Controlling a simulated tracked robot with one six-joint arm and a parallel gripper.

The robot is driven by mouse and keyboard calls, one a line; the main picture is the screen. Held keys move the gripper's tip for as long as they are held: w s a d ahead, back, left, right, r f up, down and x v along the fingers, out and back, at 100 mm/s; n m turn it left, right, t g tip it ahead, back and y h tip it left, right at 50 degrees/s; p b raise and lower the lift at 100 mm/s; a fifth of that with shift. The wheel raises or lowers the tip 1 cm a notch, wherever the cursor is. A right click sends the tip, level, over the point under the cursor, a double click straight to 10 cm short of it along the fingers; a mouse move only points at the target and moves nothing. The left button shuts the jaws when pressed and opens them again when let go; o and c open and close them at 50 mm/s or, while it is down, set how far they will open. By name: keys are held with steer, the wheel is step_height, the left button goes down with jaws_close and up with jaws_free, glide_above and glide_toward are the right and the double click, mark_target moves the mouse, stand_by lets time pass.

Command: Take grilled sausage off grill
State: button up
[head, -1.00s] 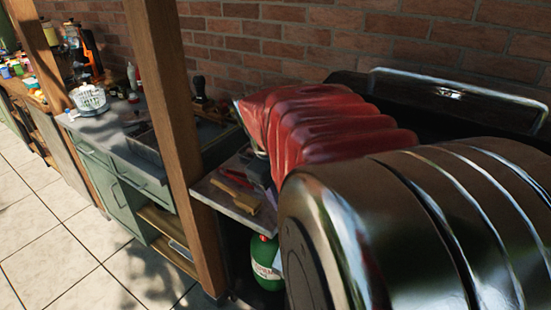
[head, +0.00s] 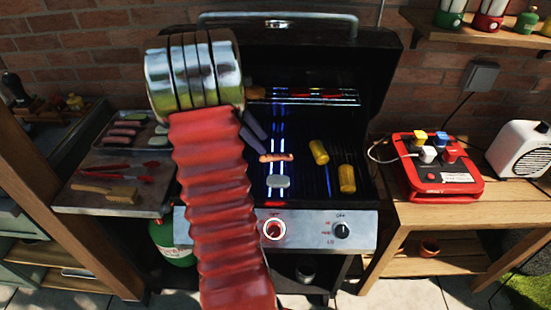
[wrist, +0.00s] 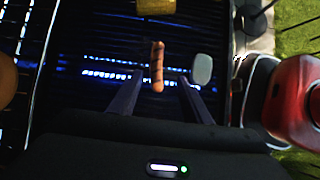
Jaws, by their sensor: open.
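The sausage (head: 276,157), brown with dark grill marks, lies on the grill grate (head: 310,190). It also shows in the wrist view (wrist: 157,66), lying lengthwise ahead of my gripper. My gripper (wrist: 160,77) is open and empty, its two dark fingers pointing toward the sausage, one on each side of its near end. I cannot tell how high the fingers are above the grate. In the head view, dark fingers (head: 254,132) show left of the sausage, while my red-sleeved arm hides the grill's left part.
Corn pieces (head: 347,178) and a pale piece (head: 278,181) lie near the sausage. The black lid (head: 300,40) stands open behind. Left, a side shelf (head: 150,205) carries a tray (head: 97,148) of food and tongs (head: 120,166). A red box (head: 435,180) stands on the right table.

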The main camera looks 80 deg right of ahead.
mark_target(274, 155)
steer(key=shift+s+f, duration=0.1)
steer(key=shift+x, duration=1)
steer(key=shift+d, duration=0.1)
steer(key=shift+x, duration=2.65)
steer(key=shift+d, duration=0.15)
steer(key=shift+c, duration=0.2)
jaws_close()
